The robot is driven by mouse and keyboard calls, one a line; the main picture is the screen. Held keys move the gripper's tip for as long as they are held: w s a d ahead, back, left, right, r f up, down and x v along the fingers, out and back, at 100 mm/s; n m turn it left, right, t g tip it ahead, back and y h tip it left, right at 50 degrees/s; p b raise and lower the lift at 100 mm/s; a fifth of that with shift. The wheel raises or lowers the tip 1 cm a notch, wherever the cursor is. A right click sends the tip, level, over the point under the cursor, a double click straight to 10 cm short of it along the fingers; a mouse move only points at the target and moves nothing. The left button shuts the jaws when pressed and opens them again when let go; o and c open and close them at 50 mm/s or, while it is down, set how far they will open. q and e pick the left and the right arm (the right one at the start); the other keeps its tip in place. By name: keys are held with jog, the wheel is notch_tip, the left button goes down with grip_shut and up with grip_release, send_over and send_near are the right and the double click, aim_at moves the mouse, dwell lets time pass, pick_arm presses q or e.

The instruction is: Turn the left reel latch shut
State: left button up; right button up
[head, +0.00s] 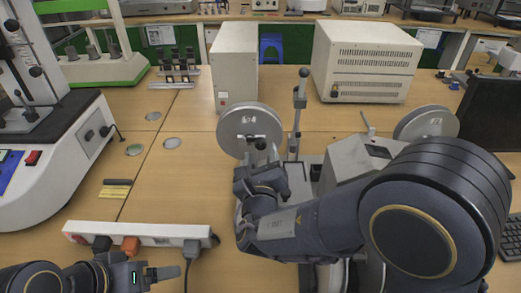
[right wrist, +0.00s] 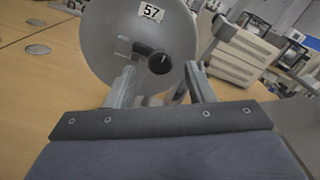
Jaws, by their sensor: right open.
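The left reel (head: 246,122) is a round grey disc standing on a machine on the table. In the right wrist view the same reel (right wrist: 120,35) fills the upper middle and carries a label "57". Its latch (right wrist: 160,62) is a black knob at the hub, with a short dark bar beside it. My right gripper (right wrist: 160,70) is open, with one finger on each side of the knob; I cannot tell whether they touch it. In the head view the right gripper (head: 262,153) is just in front of the reel's lower part. My left gripper (head: 168,273) is low at left, away from the reel.
A second reel (head: 428,122) stands at right, partly hidden by my right arm. A white power strip (head: 150,233) lies front left. A white box (head: 235,65) and a larger vented box (head: 365,62) stand behind. The table left of the reel is mostly clear.

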jog(key=s, duration=0.5)
dwell(0.3)
